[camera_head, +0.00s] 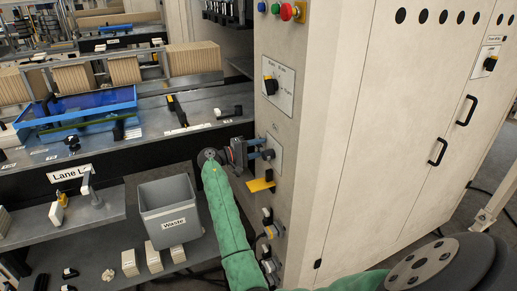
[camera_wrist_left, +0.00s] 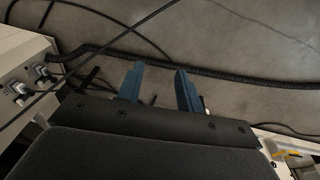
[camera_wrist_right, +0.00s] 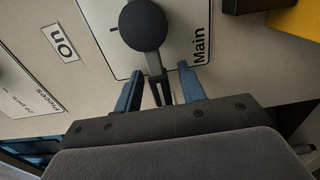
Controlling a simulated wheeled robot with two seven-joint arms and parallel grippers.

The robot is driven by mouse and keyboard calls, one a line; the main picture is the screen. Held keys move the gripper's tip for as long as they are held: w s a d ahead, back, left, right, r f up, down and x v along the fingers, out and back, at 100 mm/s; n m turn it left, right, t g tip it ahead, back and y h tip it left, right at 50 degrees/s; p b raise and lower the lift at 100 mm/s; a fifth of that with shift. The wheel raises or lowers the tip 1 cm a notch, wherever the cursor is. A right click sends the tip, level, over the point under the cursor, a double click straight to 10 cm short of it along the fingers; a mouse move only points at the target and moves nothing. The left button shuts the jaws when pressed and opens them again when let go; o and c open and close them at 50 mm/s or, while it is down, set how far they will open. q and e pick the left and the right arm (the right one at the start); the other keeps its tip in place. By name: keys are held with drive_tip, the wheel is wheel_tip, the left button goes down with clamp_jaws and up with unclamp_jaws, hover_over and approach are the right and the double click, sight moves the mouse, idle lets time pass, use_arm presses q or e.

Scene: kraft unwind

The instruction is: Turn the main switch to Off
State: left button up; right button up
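The main switch shows in the right wrist view as a round black knob (camera_wrist_right: 143,25) on a grey lever over a white plate labelled "Main" (camera_wrist_right: 201,20). An "On" label (camera_wrist_right: 61,43) is on the panel to the left. My right gripper (camera_wrist_right: 160,72) is open, its blue fingers apart just below the knob. A dark forked piece stands between the fingers; I cannot tell if they touch it. In the head view my right gripper (camera_head: 262,150) is at the cabinet's narrow face, partly covering the switch plate (camera_head: 274,152). My left gripper (camera_wrist_left: 160,70) is open and empty above the floor.
A yellow bracket (camera_head: 260,185) juts out just below the switch. Another rotary switch (camera_head: 269,85) is above it, with coloured buttons (camera_head: 286,11) higher up. A grey waste bin (camera_head: 168,207) stands left of my right arm. Cables (camera_wrist_left: 230,73) lie on the floor below my left gripper.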

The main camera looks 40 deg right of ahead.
drive_tip(key=shift+a, duration=0.2)
use_arm(q)
wheel_tip(320, 180, up, 10)
drive_tip(key=s+b, duration=0.2)
drive_tip(key=shift+s+a+b, duration=0.2)
drive_tip(key=shift+a+b, duration=0.05)
drive_tip(key=shift+b, duration=0.05)
use_arm(e)
drive_tip(key=v, duration=0.7)
drive_tip(key=shift+a, duration=0.15)
drive_tip(key=shift+w, duration=0.1)
